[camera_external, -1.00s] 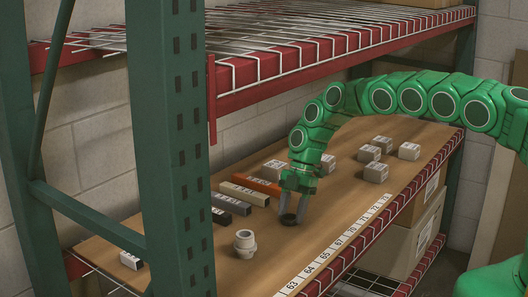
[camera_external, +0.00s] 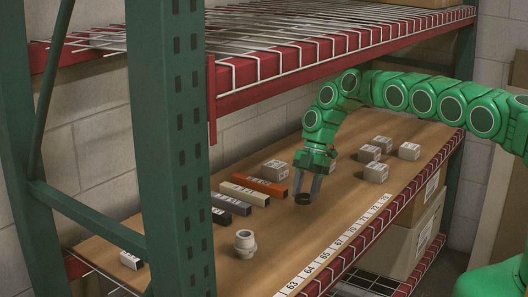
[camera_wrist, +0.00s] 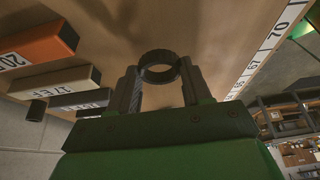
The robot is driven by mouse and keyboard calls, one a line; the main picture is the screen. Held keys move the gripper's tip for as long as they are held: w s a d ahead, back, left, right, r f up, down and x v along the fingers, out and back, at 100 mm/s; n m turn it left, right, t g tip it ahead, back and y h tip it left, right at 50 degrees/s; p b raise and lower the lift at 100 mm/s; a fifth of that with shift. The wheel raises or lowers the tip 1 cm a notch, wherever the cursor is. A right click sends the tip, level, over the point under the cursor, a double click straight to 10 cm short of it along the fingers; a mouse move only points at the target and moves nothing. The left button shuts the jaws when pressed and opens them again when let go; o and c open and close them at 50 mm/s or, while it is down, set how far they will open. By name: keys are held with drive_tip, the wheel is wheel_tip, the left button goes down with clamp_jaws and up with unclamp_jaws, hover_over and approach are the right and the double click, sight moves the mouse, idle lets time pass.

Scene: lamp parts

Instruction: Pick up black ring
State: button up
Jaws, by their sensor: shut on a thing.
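The black ring (camera_external: 303,199) is between the fingertips of my gripper (camera_external: 307,190), above the brown shelf board (camera_external: 350,190) in the external view. In the wrist view the ring (camera_wrist: 160,76) sits at the ends of the two fingers, with its round opening facing the camera. The gripper (camera_wrist: 157,80) is shut on the ring, one finger on each side of it. How high the ring is above the board is hard to judge.
Orange (camera_external: 260,187), cream (camera_external: 245,193) and dark (camera_external: 231,204) long boxes lie left of my gripper. A white fitting (camera_external: 245,243) stands nearer the front. Several small grey boxes (camera_external: 375,172) stand to the right. A red-edged wire shelf (camera_external: 330,48) is overhead.

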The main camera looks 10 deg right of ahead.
drive_tip(key=w+d, duration=0.6)
drive_tip(key=shift+w+d, duration=0.15)
drive_tip(key=shift+w, duration=0.25)
drive_tip(key=shift+w+d, duration=0.55)
drive_tip(key=shift+d, duration=0.15)
drive_tip(key=shift+r, duration=0.1)
